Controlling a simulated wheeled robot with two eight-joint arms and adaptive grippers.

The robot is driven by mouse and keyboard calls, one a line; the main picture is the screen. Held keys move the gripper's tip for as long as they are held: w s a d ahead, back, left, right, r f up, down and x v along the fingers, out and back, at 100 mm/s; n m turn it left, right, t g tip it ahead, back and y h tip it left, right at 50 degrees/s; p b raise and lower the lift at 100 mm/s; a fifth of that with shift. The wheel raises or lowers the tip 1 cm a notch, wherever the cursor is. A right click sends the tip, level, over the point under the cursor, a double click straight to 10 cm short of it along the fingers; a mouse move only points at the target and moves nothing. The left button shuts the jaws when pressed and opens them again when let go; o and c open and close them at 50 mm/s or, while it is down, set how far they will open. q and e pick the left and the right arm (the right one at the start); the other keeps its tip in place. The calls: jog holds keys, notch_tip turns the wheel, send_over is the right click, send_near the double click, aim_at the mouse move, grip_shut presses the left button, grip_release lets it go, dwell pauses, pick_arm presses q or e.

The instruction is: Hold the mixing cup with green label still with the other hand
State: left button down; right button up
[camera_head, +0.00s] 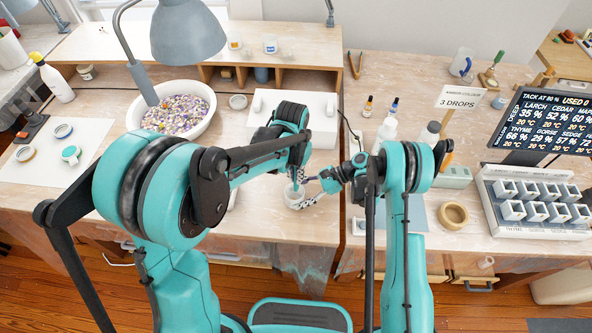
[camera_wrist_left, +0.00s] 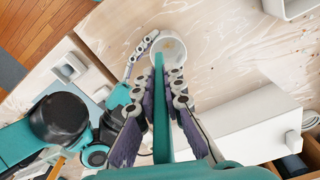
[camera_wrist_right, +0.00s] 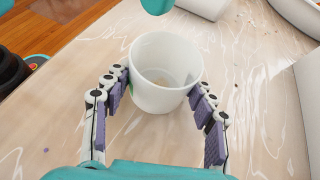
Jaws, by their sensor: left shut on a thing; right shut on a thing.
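The mixing cup (camera_head: 292,198) is white and stands upright on the table near the front edge; it also shows in the right wrist view (camera_wrist_right: 165,75). A sliver of green, likely its label, shows at its left side there. My right gripper (camera_wrist_right: 160,82) is shut on the cup, one finger on each side. My left gripper (camera_wrist_left: 171,76) is shut on a flat teal stick (camera_wrist_left: 161,115), whose tip reaches over or into the cup in the left wrist view (camera_wrist_left: 172,48). A small yellowish patch shows inside the cup.
A white box (camera_head: 318,118) stands behind the cup, and a bowl of colourful bits (camera_head: 206,131) stands at the back left. Bottles (camera_head: 386,130), a tape ring (camera_head: 453,215) and a rack of white cubes (camera_head: 530,215) are to the right. The lamp (camera_head: 187,35) hangs over the left side.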

aim_at(295, 191)
pick_arm(q)
jog(key=f+m, duration=0.1)
jog(key=m, duration=0.1)
jog(key=f+m, duration=0.2)
jog(key=m, duration=0.1)
jog(key=shift+s+a, duration=0.15)
jog(key=shift+s, duration=0.05)
jog(key=shift+f, duration=2.45)
jog(key=shift+f, duration=0.85)
jog(key=shift+w+a, duration=0.2)
jog(key=shift+w, duration=0.45)
jog(key=shift+w+a, duration=0.25)
jog(key=shift+w, duration=0.35)
jog(key=shift+w+a, duration=0.2)
jog(key=shift+w, duration=0.45)
jog(key=shift+s+f, duration=0.1)
jog(key=shift+f, duration=0.05)
jog(key=shift+s+d, duration=0.25)
jog(key=shift+s, duration=0.45)
jog(key=shift+s+d, duration=0.25)
jog(key=shift+s, duration=0.45)
jog(key=shift+w+a, duration=0.3)
jog(key=shift+w, duration=0.5)
jog(key=shift+w+a, duration=0.25)
jog(key=shift+w, duration=0.5)
